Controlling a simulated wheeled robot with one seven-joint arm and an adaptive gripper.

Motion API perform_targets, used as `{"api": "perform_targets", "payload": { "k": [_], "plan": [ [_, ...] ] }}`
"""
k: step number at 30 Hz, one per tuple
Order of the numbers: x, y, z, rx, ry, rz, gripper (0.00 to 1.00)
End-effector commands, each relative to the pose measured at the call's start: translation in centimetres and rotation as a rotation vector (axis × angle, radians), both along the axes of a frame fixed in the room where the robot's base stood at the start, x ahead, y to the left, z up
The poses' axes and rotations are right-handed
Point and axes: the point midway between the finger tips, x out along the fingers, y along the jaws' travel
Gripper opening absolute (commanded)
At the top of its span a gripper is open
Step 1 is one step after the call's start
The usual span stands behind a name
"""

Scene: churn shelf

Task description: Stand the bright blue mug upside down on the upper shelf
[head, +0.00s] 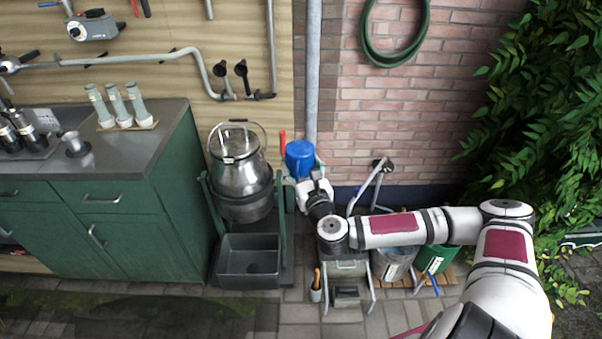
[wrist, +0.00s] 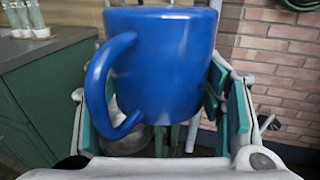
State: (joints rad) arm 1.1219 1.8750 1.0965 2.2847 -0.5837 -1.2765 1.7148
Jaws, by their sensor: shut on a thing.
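The bright blue mug (head: 300,155) is in my gripper (head: 305,178), in front of the wall and to the right of the metal churn. In the wrist view the mug (wrist: 165,65) fills the middle, between the two fingers of my gripper (wrist: 160,115), with its handle on the left. It looks roughly upright along its axis, wider at the top of the picture. I cannot tell for sure whether its mouth faces up or down. I cannot make out the upper shelf in either view.
A metal churn (head: 238,170) hangs in a green stand beside the mug, above a dark basin (head: 248,262). A green cabinet (head: 130,220) stands left. A grey pipe (head: 313,70) runs up the wall behind. Bins (head: 395,262) stand below my arm. Paving in front is clear.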

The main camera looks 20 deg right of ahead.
Motion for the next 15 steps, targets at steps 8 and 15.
{"api": "perform_targets", "payload": {
  "k": [8,15],
  "plan": [
    [-1.4,0.0,2.5,-0.002,-0.006,0.004,0.29],
    [-4.0,0.0,5.6,-0.004,-0.003,0.003,0.29]
  ]
}}
